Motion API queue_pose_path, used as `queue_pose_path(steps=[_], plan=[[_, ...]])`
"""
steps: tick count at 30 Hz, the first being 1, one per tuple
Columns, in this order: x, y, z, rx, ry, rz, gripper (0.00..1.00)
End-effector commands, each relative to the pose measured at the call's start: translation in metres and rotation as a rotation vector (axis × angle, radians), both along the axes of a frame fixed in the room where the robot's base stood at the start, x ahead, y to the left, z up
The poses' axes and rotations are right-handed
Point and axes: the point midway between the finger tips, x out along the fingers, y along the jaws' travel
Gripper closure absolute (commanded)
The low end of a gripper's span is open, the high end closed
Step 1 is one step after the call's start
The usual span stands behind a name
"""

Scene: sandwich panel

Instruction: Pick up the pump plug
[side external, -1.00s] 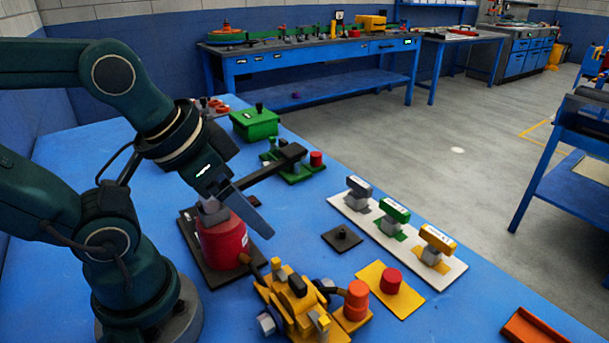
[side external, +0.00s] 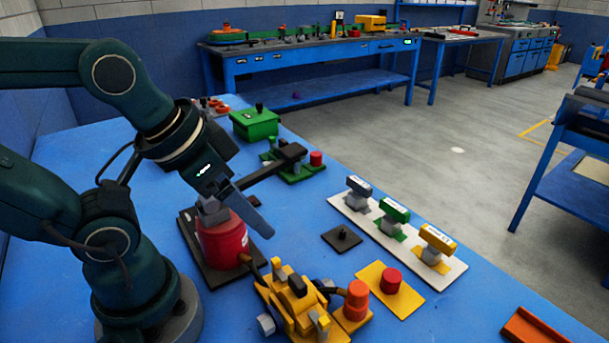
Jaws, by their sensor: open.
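An orange-red plug (side external: 357,294) stands upright on a small yellow base (side external: 354,318). A dark hose joins it to the yellow pump-like unit (side external: 297,299); I take this for the pump plug, though no label shows. My gripper (side external: 243,218) is open, back-left of the plug and apart from it, over the red tank (side external: 223,243). One blue-grey finger shows clearly in front of the tank's top. The other finger is hard to make out, and contact with the tank cannot be told.
A yellow plate with a red round piece (side external: 391,280) lies right of the plug. A white strip (side external: 455,270) holds grey, green and yellow connectors. A small dark plate with a knob (side external: 342,238) and a green box (side external: 254,122) stand farther back.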

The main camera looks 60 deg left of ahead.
Motion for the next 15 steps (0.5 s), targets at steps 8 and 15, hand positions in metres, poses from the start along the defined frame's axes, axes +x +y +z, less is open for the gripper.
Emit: queue_pose_path(steps=[8,15], plan=[[0.0,0.0,0.0,0.0,0.0,0.0,0.21],[0.0009,0.0,0.0025,-0.03,-0.005,0.056,0.21]])
